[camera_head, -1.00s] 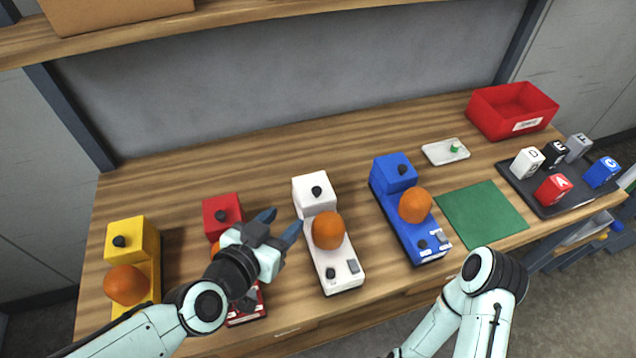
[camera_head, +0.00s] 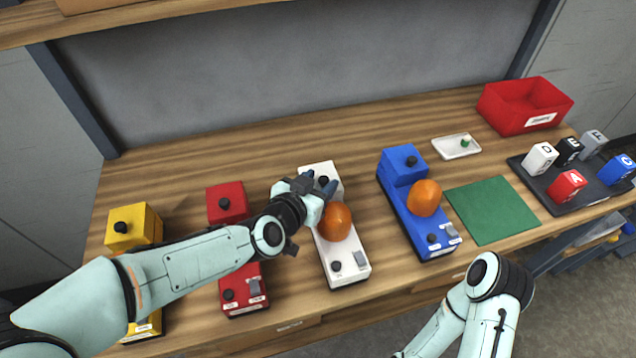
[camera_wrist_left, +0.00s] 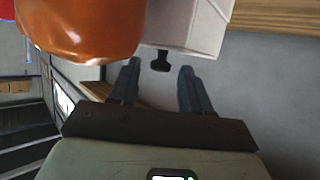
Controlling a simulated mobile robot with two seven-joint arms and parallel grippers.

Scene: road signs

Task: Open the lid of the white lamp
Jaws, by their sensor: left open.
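The white lamp (camera_head: 345,262) stands on the wooden table, with an orange dome (camera_head: 335,222) and a white box-shaped lid part (camera_head: 318,168) at its far end. A black knob (camera_head: 323,181) sits on that lid part; it also shows in the left wrist view (camera_wrist_left: 161,61). My left gripper (camera_head: 319,185) is open at the knob. In the left wrist view, the two fingers of my left gripper (camera_wrist_left: 159,72) stand on either side of the knob, with gaps to both. The lid part looks closed. My right gripper is out of view; only my right arm shows.
A red lamp (camera_head: 240,285) and a yellow lamp (camera_head: 134,225) stand to the left, partly behind my left arm. A blue lamp (camera_head: 405,215) stands close on the right. A green mat (camera_head: 491,210), white tray (camera_head: 457,147) and red bin (camera_head: 525,103) lie farther right.

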